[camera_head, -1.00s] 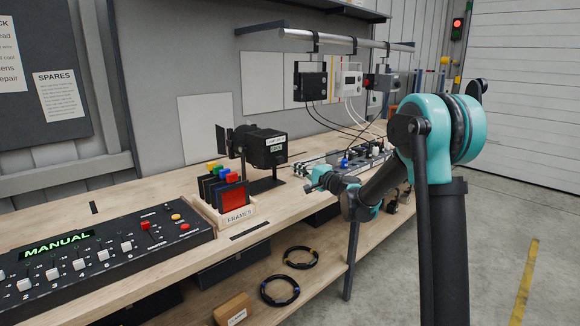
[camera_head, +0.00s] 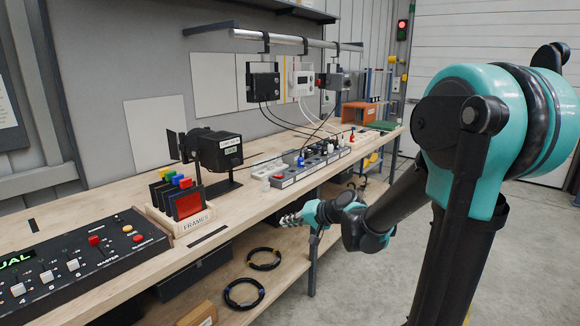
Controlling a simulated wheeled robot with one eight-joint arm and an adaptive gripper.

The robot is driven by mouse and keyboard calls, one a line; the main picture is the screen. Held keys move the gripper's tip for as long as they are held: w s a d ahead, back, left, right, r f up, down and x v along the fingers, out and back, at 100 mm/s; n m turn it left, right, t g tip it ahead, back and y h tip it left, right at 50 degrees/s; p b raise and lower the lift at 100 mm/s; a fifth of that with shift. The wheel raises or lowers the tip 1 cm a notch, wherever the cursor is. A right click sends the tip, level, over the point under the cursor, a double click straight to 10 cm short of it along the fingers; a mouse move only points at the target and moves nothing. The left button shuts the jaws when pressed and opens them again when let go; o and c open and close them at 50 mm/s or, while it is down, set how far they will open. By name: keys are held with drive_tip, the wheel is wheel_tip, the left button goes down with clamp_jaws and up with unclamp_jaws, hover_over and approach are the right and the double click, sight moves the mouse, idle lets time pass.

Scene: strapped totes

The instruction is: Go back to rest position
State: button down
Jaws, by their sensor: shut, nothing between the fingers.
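My gripper (camera_head: 290,219) is at the end of my teal and black arm, in front of the workbench's front edge. It looks small and is seen from behind the wrist; its fingers are together with nothing between them. It is apart from the frames box and the lamp. The workbench (camera_head: 255,205) runs from the lower left to the back right.
On the bench are a control desk (camera_head: 85,262), a wooden frames box (camera_head: 180,218) with coloured frames, a black lamp (camera_head: 217,150) and a grey power strip (camera_head: 310,160). Cable coils (camera_head: 244,293) lie on the lower shelf. Floor at right is clear.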

drive_tip(key=s+d+f+n+g+h, duration=0.1)
drive_tip(key=s+d+f+h, duration=0.3)
drive_tip(key=s+d, duration=0.6)
drive_tip(key=s+d+f+n+g+h, duration=0.1)
drive_tip(key=s+d+f+g+h, duration=0.1)
drive_tip(key=s+d+f+h, duration=0.3)
drive_tip(key=s+d+f, duration=0.4)
drive_tip(key=s+d, duration=0.1)
drive_tip(key=s, duration=0.1)
drive_tip(key=shift+s+f, duration=0.2)
drive_tip(key=shift+f, duration=0.1)
